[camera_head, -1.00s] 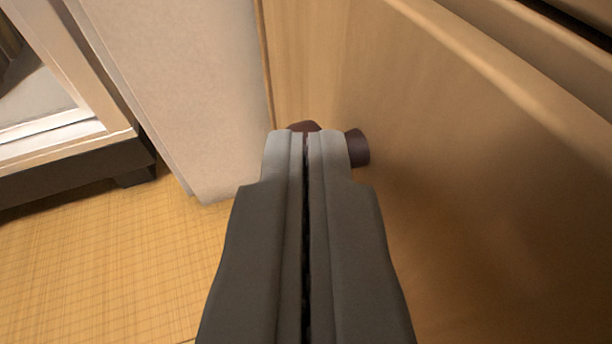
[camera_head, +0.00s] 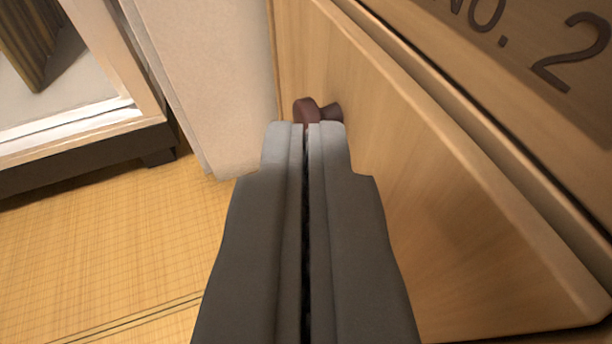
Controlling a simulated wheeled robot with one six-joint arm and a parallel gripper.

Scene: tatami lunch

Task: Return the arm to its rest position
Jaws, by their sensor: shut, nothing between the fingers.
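My gripper (camera_head: 306,126) is shut, its two grey fingers pressed together with nothing between them. It points at a wooden door or drawer front (camera_head: 430,225). A dark reddish-brown knob (camera_head: 305,111) on that front shows just beyond the fingertips. The fingertips hide part of the knob's lower side, and I cannot tell whether they touch it.
A wooden panel with dark "NO. 2" lettering (camera_head: 566,58) is at the upper right. A pale wall edge (camera_head: 200,80) stands left of the front. A light-framed unit with a dark base (camera_head: 85,155) is at far left. Tatami floor (camera_head: 110,245) lies open at lower left.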

